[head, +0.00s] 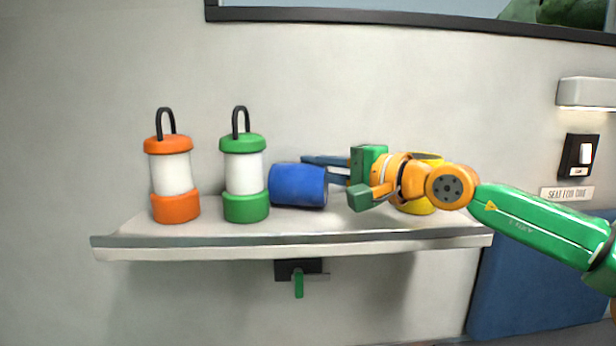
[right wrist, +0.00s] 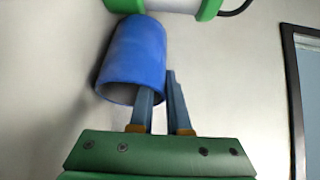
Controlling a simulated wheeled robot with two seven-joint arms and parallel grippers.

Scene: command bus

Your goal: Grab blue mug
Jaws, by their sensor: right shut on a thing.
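The blue mug (head: 298,186) is on its side over the wall shelf, just right of the green lantern, with its open end toward my right gripper. I cannot tell whether it touches the shelf. My right gripper (head: 318,164) reaches in from the right and is shut on the mug's wall. In the right wrist view the blue mug (right wrist: 137,55) has its mouth facing the gripper (right wrist: 159,84), with one finger at the mouth and the other outside along the wall. No handle shows. My left gripper is not in view.
The shelf (head: 290,240) also holds a green lantern (head: 245,206) close to the mug and an orange lantern (head: 175,207) further left. A yellow object (head: 420,206) is partly hidden behind my right arm. A green-handled latch (head: 298,285) hangs below the shelf.

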